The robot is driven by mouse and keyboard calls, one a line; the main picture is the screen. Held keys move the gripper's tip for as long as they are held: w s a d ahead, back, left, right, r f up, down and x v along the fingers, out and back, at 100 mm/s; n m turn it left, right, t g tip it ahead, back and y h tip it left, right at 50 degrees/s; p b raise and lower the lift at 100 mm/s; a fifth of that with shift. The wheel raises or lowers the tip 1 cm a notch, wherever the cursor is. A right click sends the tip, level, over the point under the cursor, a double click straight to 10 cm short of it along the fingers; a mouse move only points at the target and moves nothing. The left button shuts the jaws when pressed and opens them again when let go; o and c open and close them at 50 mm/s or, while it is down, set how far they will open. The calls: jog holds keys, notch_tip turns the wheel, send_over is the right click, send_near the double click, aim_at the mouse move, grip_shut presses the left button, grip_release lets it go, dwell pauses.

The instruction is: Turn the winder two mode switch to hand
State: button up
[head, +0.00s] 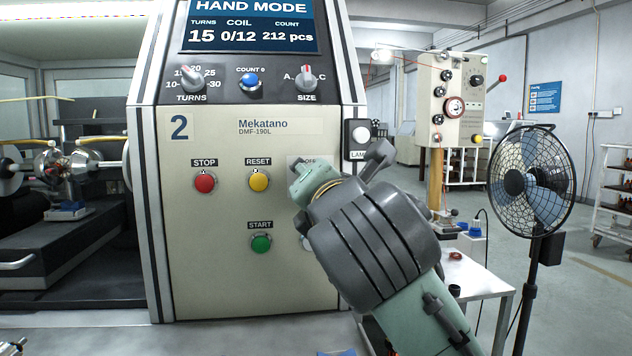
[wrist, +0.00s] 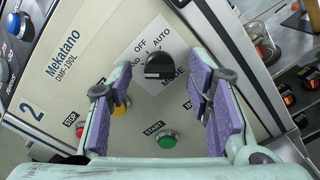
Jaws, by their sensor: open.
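The mode switch (wrist: 160,67) is a black knob on the winder two panel, seen in the wrist view between my fingers. OFF and AUTO show above it, MODE at its lower right; the HAND label at its left is partly hidden by a finger. The knob's ridge appears to lie toward the HAND side. My gripper (wrist: 162,84) is open, its purple-padded fingers apart on either side of the knob with gaps. In the head view my wrist hides the switch; only part of its label plate shows. The display (head: 250,22) reads HAND MODE.
Red stop (head: 205,182), yellow reset (head: 259,181) and green start (head: 261,243) buttons are close by on the panel (head: 225,290). A lamp switch (head: 361,134) is at its right edge. A fan (head: 533,178) and a white table stand at right.

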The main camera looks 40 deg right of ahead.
jog(key=v, duration=1)
jog(key=shift+s+a, duration=0.2)
jog(key=shift+a, duration=0.05)
